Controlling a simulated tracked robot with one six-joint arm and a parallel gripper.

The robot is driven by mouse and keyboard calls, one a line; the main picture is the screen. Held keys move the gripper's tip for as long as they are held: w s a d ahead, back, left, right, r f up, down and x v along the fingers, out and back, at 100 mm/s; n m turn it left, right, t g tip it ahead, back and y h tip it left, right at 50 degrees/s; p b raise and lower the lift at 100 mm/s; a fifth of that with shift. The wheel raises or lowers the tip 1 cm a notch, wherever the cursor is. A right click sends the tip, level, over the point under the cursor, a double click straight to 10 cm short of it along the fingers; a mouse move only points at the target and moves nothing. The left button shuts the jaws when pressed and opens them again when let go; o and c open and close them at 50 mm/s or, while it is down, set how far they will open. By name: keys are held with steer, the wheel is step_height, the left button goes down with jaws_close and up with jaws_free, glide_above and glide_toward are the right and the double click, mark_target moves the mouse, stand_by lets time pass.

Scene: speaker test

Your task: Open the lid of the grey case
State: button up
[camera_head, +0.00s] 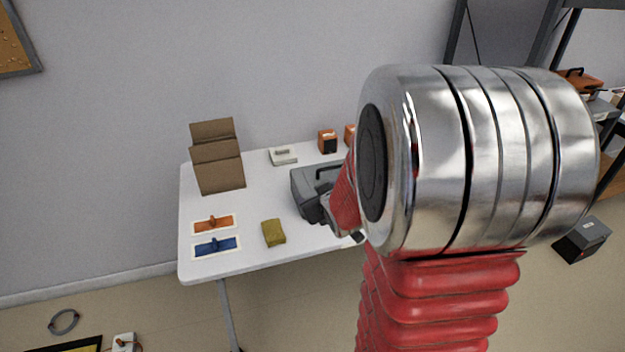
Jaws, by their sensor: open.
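The grey case (305,193) stands on the right part of the white table. It has a dark handle on top, and its lid looks down. My arm covers the right side of the case. My gripper (350,229) shows only in part, at the front right of the case near the table's front edge. It is open, and I see nothing held in it. I cannot tell whether it touches the case.
The white table (262,205) also bears a brown cardboard piece (217,160), a light device (283,156), an orange-and-black box (327,142), a yellow-green block (273,233), an orange-handled plate (213,224) and a blue-handled plate (214,246). A dark box (582,240) is at right.

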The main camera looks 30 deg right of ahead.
steer(key=s+d+f+t, duration=0.2)
steer(key=d+f+t, duration=0.1)
steer(key=d+f, duration=0.5)
steer(key=s+d+f+m+t+h, duration=0.1)
steer(key=s+f+m+t, duration=0.2)
steer(key=s+f, duration=0.2)
steer(key=shift+s+d+f+t, duration=0.15)
steer(key=shift+s+f+t, duration=0.2)
steer(key=shift+s, duration=0.9)
steer(key=shift+w+r, duration=0.1)
steer(key=x, duration=1.3)
steer(key=shift+w+d, duration=0.15)
steer(key=shift+w, duration=0.15)
